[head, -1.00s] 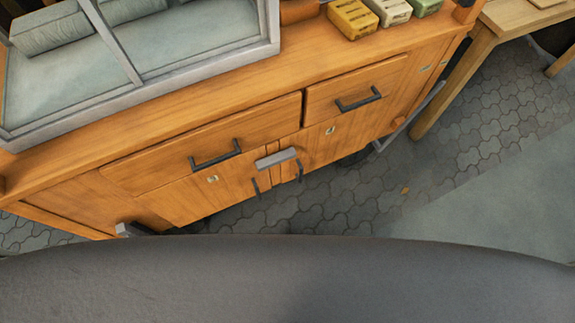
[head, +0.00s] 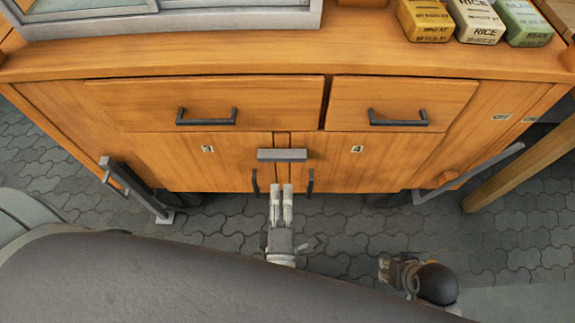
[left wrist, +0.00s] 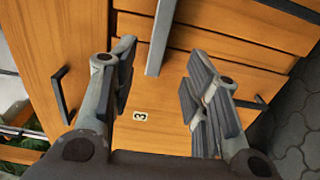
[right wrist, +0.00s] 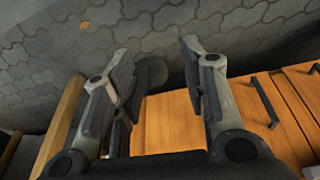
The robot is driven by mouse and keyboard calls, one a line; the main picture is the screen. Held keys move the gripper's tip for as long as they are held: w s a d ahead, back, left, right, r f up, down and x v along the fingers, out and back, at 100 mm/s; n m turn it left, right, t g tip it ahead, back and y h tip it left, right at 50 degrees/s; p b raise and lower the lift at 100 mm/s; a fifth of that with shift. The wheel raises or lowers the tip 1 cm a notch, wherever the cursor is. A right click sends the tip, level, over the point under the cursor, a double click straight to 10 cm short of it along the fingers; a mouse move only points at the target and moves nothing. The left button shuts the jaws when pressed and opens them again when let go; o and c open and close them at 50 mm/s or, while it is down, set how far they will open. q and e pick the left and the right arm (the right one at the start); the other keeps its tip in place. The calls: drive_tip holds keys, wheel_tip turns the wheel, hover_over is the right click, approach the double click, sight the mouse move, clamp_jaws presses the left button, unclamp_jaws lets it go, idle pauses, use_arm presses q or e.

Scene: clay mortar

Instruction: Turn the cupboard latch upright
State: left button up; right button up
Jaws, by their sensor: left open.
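The cupboard latch (head: 282,155) is a grey bar lying level across the seam between the two lower doors. My left gripper (head: 281,188) is just below the latch in the head view, fingers pointing toward the cupboard. In the left wrist view the latch (left wrist: 160,40) shows as a grey bar beyond the gap between the spread fingers (left wrist: 160,88), with nothing held. My right gripper (head: 384,268) is low, at right, over the paving. Its fingers (right wrist: 158,75) are apart and empty in the right wrist view.
Two dark door handles (head: 254,182) (head: 311,181) hang below the latch. Drawer handles (head: 206,120) (head: 398,120) stick out above it. Rice and bean blocks (head: 475,18) stand on the cupboard top. A wooden table leg (head: 520,165) is at right. Paving (head: 340,220) in front is open.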

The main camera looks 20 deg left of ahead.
sight(282, 161)
use_arm(q)
drive_tip(key=x, duration=0.9)
drive_tip(key=shift+w+a, duration=0.1)
drive_tip(key=shift+w, duration=0.2)
drive_tip(key=shift+w+a, duration=0.1)
drive_tip(key=shift+w, duration=0.3)
use_arm(e)
drive_tip(key=shift+v, duration=1.05)
drive_tip(key=shift+w, duration=0.2)
use_arm(q)
drive_tip(key=shift+f+b, duration=0.1)
drive_tip(key=shift+b, duration=0.2)
clamp_jaws()
